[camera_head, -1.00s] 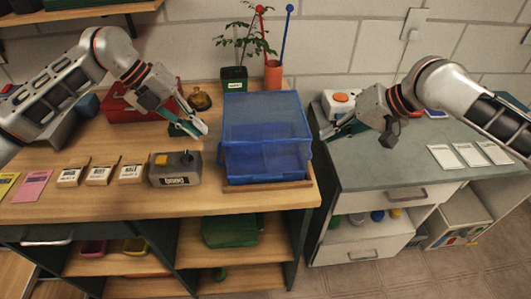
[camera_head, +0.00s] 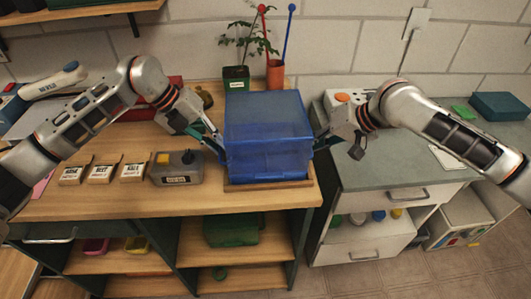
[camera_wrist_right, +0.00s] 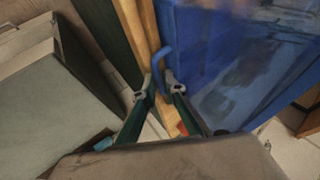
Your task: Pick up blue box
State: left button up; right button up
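The blue box (camera_head: 267,135) is a translucent, lidded bin standing on a wooden tray (camera_head: 268,186) at the right end of the wooden bench. My left gripper (camera_head: 219,149) is at the box's left side, its teal fingers apart; contact is unclear. My right gripper (camera_head: 320,142) is at the box's right side. In the right wrist view a blue side handle (camera_wrist_right: 158,66) lies between the right gripper's fingertips (camera_wrist_right: 158,88), which are apart with a gap around it.
A grey device (camera_head: 176,168) and several seed packets (camera_head: 101,174) lie left of the box. Behind it stand a potted plant (camera_head: 236,77) and an orange pot (camera_head: 275,74). A grey-topped cabinet (camera_head: 385,172) stands right, across a gap.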

pick_arm(q)
jog(key=shift+c, duration=0.4)
pick_arm(e)
jog(key=shift+c, duration=0.4)
pick_arm(q)
grip_shut()
pick_arm(e)
grip_shut()
pick_arm(q)
jog(key=shift+r, duration=0.2)
pick_arm(e)
jog(key=shift+r, duration=0.15)
